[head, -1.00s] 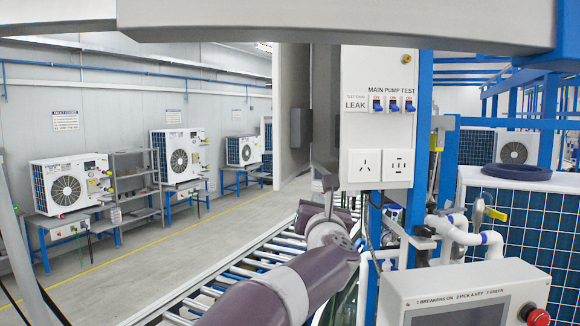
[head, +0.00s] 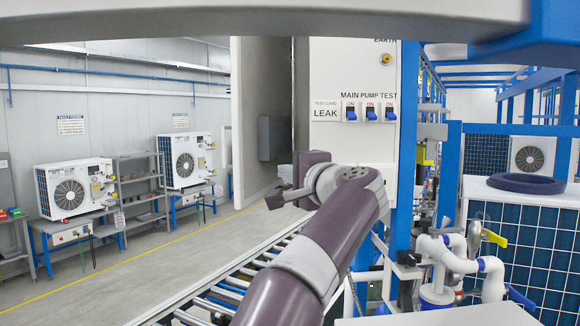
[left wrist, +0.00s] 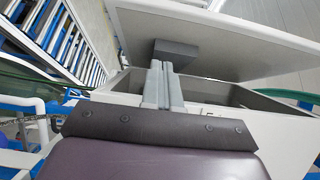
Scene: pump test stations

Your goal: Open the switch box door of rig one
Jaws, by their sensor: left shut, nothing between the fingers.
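The white switch box (head: 350,65) of the test rig stands in the middle of the head view, marked MAIN PUMP TEST and LEAK, with blue switches on its front. Its door (head: 250,60) stands open on the left side, with a grey block (head: 270,138) on its inner face. The door (left wrist: 225,35) and the box's open inside also show in the left wrist view. My left gripper (head: 275,200) is shut and empty at the gap between box and door, below the block. In the left wrist view its fingers (left wrist: 163,70) point into this gap; contact with the door cannot be told.
A roller conveyor (head: 225,290) runs below my left arm. White pipes (head: 455,260) and a blue upright (head: 407,130) stand right of the box. White outdoor units (head: 70,188) stand on benches along the left wall. The floor (head: 150,262) between is clear.

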